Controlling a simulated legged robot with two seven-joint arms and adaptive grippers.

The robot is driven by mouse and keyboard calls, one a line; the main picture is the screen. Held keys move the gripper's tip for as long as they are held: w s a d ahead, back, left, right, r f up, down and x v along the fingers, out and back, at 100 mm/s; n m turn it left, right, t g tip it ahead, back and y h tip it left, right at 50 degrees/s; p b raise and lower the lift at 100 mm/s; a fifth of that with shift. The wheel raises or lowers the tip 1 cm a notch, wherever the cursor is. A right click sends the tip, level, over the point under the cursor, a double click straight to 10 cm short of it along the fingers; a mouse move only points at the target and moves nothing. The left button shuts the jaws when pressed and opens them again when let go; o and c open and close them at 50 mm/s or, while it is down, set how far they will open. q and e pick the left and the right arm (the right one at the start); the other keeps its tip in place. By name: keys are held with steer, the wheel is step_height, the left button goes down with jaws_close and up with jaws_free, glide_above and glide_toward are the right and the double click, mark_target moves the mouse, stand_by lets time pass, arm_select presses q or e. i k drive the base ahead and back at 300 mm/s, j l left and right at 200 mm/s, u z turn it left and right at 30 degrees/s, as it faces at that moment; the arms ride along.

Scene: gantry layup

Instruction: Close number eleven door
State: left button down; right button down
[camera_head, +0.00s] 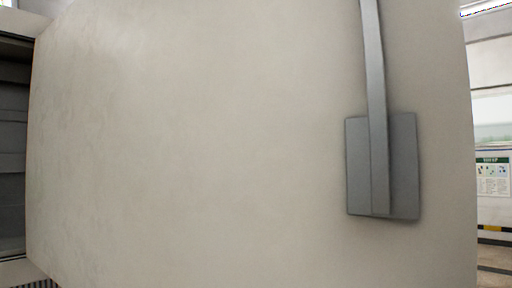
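A large off-white door (200,150) fills most of the head view, very close to me. It stands open, with a dark grey cabinet interior (12,150) showing past its left edge. A long grey handle (376,100) runs up the right part of the door from a grey rectangular plate (402,170), and its top is cut off by the frame. No number shows on the visible face of the door. Neither of my grippers is in view.
Past the door's right edge is a room with a pale wall, a green-headed poster (493,176) and a yellow-and-black strip (494,229) low down. A bit of floor (495,258) shows there. A vent grille (38,284) is at bottom left.

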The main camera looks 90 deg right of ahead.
mark_target(171, 143)
steer(key=k+l+z, duration=0.25)
steer(key=k+l, duration=0.45)
steer(key=l+z, duration=0.15)
steer(key=l, duration=0.85)
steer(key=k, duration=0.05)
